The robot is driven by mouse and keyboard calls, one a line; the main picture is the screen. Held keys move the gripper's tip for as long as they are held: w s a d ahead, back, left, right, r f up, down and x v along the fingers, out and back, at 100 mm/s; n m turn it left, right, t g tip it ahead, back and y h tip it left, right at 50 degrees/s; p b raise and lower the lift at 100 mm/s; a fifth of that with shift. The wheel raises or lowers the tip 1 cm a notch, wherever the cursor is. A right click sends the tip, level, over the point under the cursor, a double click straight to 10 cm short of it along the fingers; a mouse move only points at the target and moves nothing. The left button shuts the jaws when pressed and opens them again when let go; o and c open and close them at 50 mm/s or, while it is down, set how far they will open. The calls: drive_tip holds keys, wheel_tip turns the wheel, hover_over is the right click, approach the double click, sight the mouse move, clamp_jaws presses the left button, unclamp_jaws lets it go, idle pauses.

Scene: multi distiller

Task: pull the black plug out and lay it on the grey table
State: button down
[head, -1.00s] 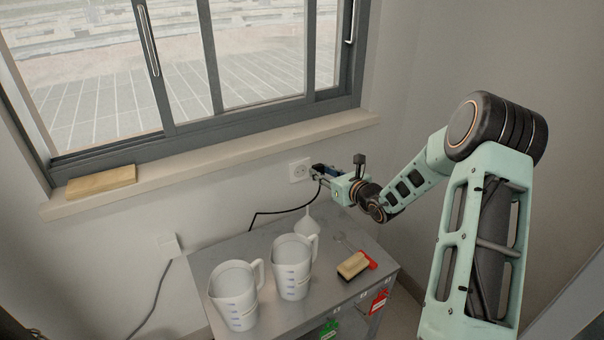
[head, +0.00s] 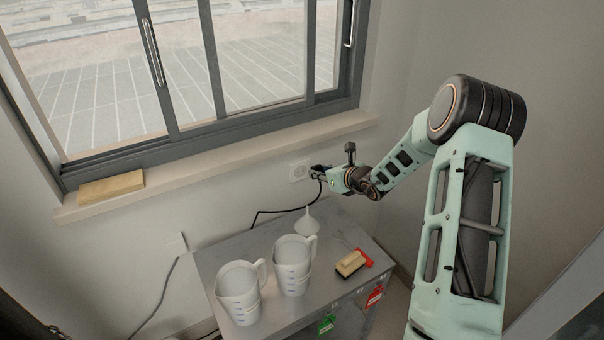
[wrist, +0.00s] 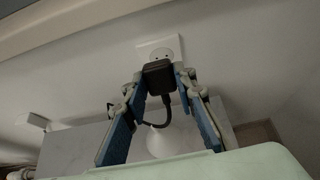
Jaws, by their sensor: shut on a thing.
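The black plug (wrist: 158,78) sits between the fingertips of my gripper (wrist: 159,77) in the wrist view. Its cable curves down below it. The white wall socket (wrist: 152,48) shows behind and above the plug, part of its face uncovered. In the head view, my gripper (head: 324,177) is just right of the socket (head: 298,171), above the back of the grey table (head: 228,252). I cannot tell whether the plug's pins still touch the socket. The black cable (head: 272,212) runs left from the plug along the wall.
Two white measuring jugs (head: 238,288) (head: 292,265) stand on the table's front left. A white funnel (head: 307,224) stands at the back, below my gripper.

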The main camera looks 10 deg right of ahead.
drive_tip(key=shift+r, duration=0.15)
drive_tip(key=p, duration=0.3)
drive_tip(key=shift+w+r+g, duration=0.1)
drive_tip(key=shift+r+g, duration=0.2)
drive_tip(key=shift+g, duration=0.1)
drive_tip(key=shift+h+p, duration=0.3)
drive_tip(key=shift+p, duration=0.2)
drive_tip(key=g+p, duration=0.1)
drive_tip(key=p, duration=0.4)
drive_tip(key=shift+w+a+r, duration=0.1)
drive_tip(key=shift+r, duration=0.05)
drive_tip(key=shift+g+h+p, duration=0.3)
drive_tip(key=shift+g+p, duration=0.1)
drive_tip(key=shift+p, duration=0.25)
drive_tip(key=shift+f, duration=0.2)
